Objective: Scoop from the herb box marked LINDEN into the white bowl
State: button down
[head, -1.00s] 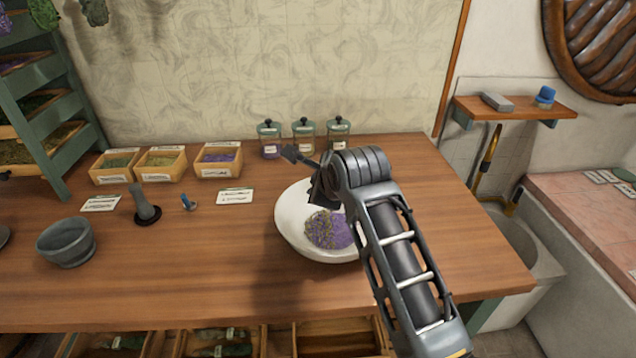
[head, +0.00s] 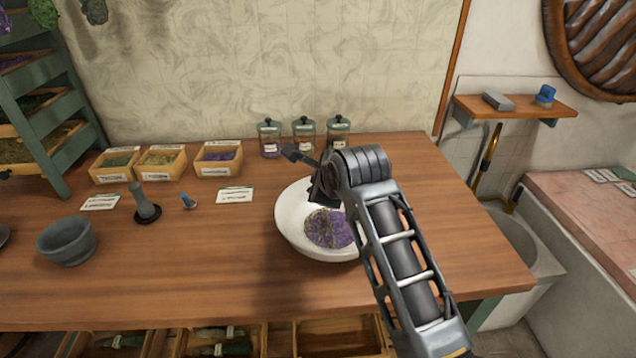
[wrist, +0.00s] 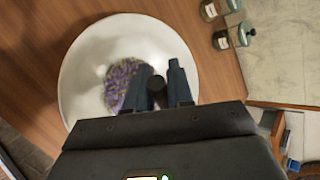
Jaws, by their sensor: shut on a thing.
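The white bowl (head: 290,222) stands on the wooden table, with a heap of purple and greenish herbs (head: 330,230) inside. It also fills much of the wrist view (wrist: 85,60). My gripper (head: 320,190) is over the bowl's back part, pointing down. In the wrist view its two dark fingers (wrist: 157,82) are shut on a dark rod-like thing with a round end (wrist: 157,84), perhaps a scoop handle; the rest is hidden. Three small wooden herb boxes stand at the back left: left box (head: 115,179), middle box (head: 160,175), right box (head: 218,170). Their labels are too small to read.
Three lidded glass jars (head: 304,140) stand close behind the bowl. The table's front middle is clear. Open drawers (head: 215,340) show below.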

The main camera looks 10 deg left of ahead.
jog(key=shift+r, duration=0.15)
notch_tip(320, 180, up, 3)
jog(key=m+t+y+b, duration=0.1)
jog(key=m+y+b, duration=0.2)
jog(key=y+b, duration=0.1)
jog(key=m+t+y+b, duration=0.1)
jog(key=m+y+b, duration=0.2)
jog(key=y+b, duration=0.1)
jog(key=shift+t+y, duration=0.3)
jog(key=shift+y, duration=0.2)
